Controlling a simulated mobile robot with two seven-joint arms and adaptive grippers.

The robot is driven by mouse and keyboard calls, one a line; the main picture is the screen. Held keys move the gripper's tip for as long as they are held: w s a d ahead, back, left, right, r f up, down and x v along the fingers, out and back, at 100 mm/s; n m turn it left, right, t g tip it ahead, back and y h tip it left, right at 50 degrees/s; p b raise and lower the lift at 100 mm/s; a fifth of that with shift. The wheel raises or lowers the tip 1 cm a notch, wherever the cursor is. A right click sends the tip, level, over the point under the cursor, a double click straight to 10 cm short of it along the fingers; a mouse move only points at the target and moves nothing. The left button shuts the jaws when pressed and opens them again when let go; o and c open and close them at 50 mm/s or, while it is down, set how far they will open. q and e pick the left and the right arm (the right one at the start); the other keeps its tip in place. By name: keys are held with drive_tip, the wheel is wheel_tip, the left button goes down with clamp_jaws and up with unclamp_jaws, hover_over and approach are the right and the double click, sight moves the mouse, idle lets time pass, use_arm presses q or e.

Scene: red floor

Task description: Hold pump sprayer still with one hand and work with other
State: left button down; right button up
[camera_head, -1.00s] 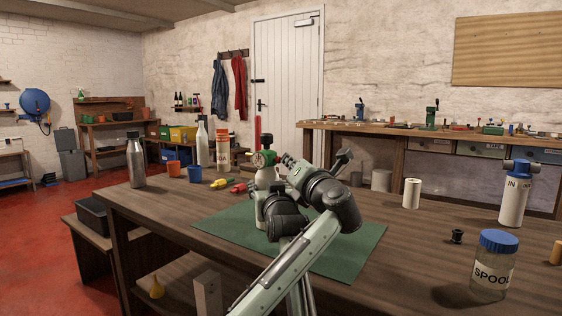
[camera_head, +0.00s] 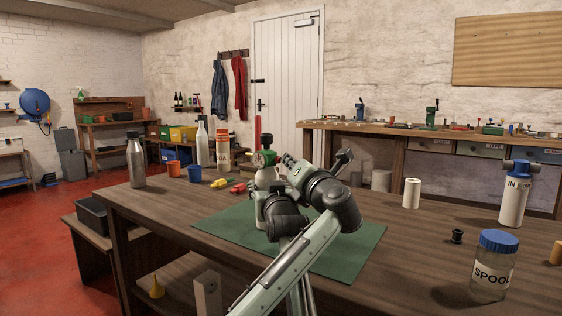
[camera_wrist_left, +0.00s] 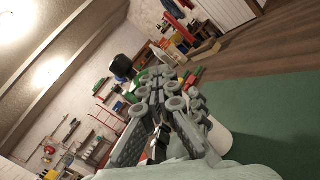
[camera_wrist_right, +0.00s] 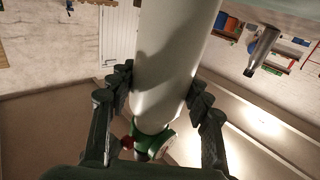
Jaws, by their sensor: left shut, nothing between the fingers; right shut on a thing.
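The pump sprayer (camera_head: 262,177) stands upright on the green mat (camera_head: 335,250), with a white body and a green and dark top. In the right wrist view its white body (camera_wrist_right: 175,60) fills the space between the fingers, with the green collar and a red knob below. My right gripper (camera_wrist_right: 163,95) is shut around this body. My left gripper (camera_head: 286,160) is beside the sprayer's top, shut and empty. In the left wrist view its fingers (camera_wrist_left: 163,90) are together; part of the green top shows behind them. My arms hide the lower sprayer in the head view.
A metal bottle (camera_head: 135,160), orange and blue cups (camera_head: 194,173), and red and yellow pieces (camera_head: 238,187) stand left. A paper roll (camera_head: 411,193), a black spool (camera_head: 457,237), a SPOOL jar (camera_head: 491,277) and an IN canister (camera_head: 513,205) stand right. The mat's right part is clear.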

use_arm(q)
drive_tip(key=shift+w+a, duration=0.2)
drive_tip(key=shift+a, duration=0.3)
drive_tip(key=shift+s+d+f, duration=0.1)
drive_tip(key=shift+s+d, duration=0.5)
drive_tip(key=shift+d, duration=0.1)
drive_tip(key=s+d, duration=0.1)
drive_tip(key=d, duration=0.1)
drive_tip(key=s+d, duration=0.2)
idle(0.4)
idle(1.7)
